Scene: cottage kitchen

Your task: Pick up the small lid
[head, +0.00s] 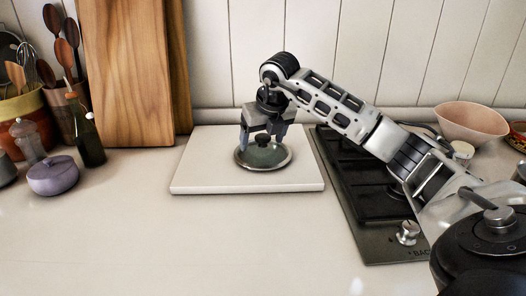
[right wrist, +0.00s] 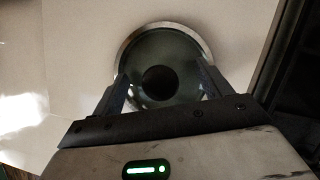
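The small lid (head: 276,157) is round, with a glassy dark centre, a metal rim and a dark knob. It lies on a pale square board (head: 210,185) on the counter. My right gripper (head: 262,145) is directly above the lid, its fingers pointing down. In the right wrist view the lid (right wrist: 160,38) lies beyond the fingers, with its dark knob (right wrist: 160,80) between the two spread fingertips (right wrist: 162,82). The fingers stand apart from the knob, and the gripper holds nothing. My left gripper is in neither view.
A black stove top (head: 365,215) is right of the board, under my right arm. A pink bowl (head: 470,121) is at the back right. A purple pot (head: 53,176), a dark bottle (head: 90,140) and utensil pots stand at left. A wooden board (head: 125,70) leans behind. The front counter is clear.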

